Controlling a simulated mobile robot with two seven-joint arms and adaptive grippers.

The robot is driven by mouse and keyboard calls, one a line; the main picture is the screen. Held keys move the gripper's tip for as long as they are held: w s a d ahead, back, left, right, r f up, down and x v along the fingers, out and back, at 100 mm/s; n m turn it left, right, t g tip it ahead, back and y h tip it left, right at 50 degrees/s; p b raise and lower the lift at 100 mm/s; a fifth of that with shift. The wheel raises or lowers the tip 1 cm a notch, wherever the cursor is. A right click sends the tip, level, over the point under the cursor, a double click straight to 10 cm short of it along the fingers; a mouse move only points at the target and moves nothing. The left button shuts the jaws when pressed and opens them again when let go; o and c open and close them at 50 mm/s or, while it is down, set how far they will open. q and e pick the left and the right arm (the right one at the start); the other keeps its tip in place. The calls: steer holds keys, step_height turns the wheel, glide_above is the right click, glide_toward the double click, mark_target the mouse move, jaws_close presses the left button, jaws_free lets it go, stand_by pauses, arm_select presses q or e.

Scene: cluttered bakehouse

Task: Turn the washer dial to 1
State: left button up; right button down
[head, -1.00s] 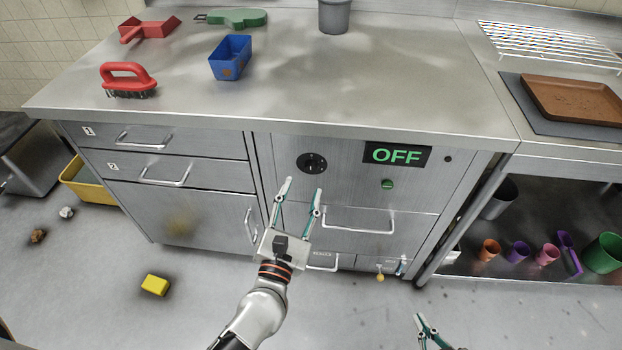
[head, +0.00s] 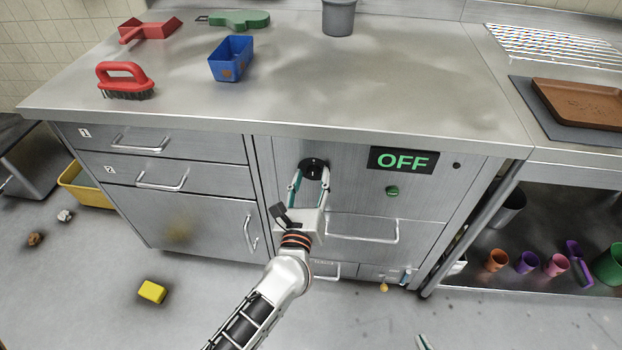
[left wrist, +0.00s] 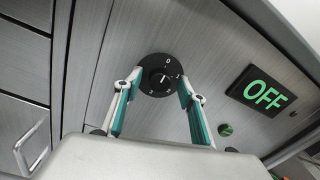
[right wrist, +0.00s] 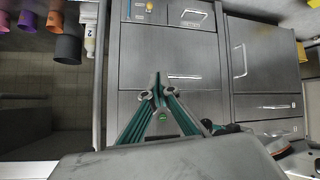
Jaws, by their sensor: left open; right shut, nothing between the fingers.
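The washer dial (head: 314,165) is a round black knob on the steel front panel, left of a display (head: 401,160) reading green OFF. In the left wrist view the dial (left wrist: 156,86) shows white marks around its rim, with 0 at the top and 1 to its right. Its short white pointer seems to aim near the 0. My left gripper (head: 311,181) is open, its fingertips on either side of the dial; contact cannot be told. My right gripper (right wrist: 157,84) is shut and empty; only a fingertip shows at the head view's bottom edge.
A green button (head: 392,191) sits below the display, above a bar handle (head: 365,239). Drawers (head: 160,145) are to the left. The worktop above holds a red brush (head: 124,80) and a blue container (head: 231,59). A yellow block (head: 152,291) lies on the floor.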

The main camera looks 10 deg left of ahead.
arm_select(q)
steer(key=c, duration=1.1)
